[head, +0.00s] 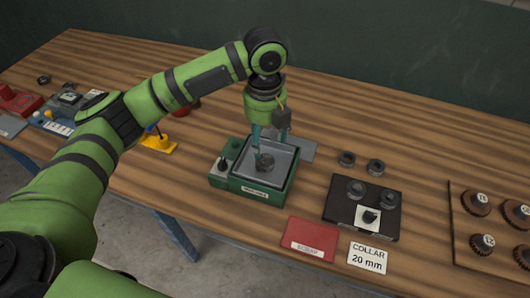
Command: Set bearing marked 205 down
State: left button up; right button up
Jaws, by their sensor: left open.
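A dark ring-shaped part (264,163), which looks like a bearing, lies in the grey tray of the green box (236,188). No number can be read on it. My left gripper (268,147) points down over the tray, just above and around the part. Its teal fingers are apart, and I cannot tell whether they touch the part. The label on the box front is too small to read. My right gripper is not in view.
To the right are a black block (337,212) with rings and a knob, two loose rings (347,158), a red SCRAP plate (309,239), a COLLAR 20 mm card (367,258) and a gear board (461,240). Several small items lie at left. The table's back right is clear.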

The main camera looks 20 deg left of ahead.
pick_arm(q)
jog(key=shift+r+b, duration=0.3)
jog(key=shift+r, duration=1.9)
